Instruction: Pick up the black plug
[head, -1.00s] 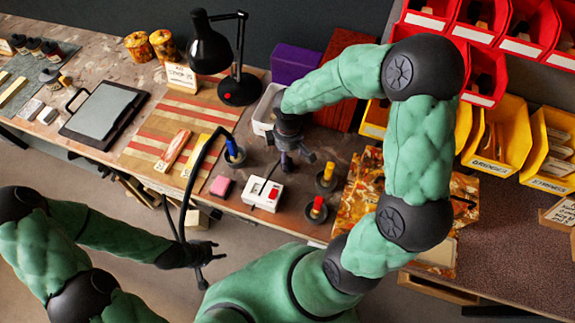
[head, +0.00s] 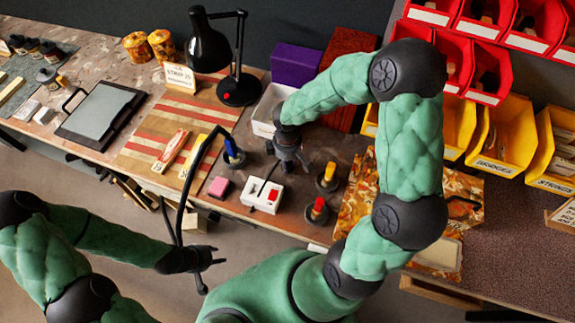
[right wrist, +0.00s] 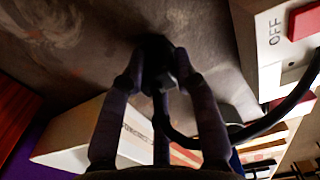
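The black plug (right wrist: 158,68) shows in the right wrist view between the fingertips of my right gripper (right wrist: 160,62), above the dark bench surface. A black cable (right wrist: 235,135) curves away from it to the right. In the head view my right gripper (head: 288,160) points down at the bench, with its fingers spread, just behind the white switch box (head: 262,196); there it hides the plug. The fingers stand around the plug; a firm grip is not visible. My left gripper (head: 208,270) is open and empty, in front of the bench edge.
A white bin (head: 268,112) stands close behind my right gripper. Round black holders with blue (head: 231,148), yellow (head: 329,174) and red (head: 318,208) tops stand around the switch box. A black lamp (head: 238,88) stands behind.

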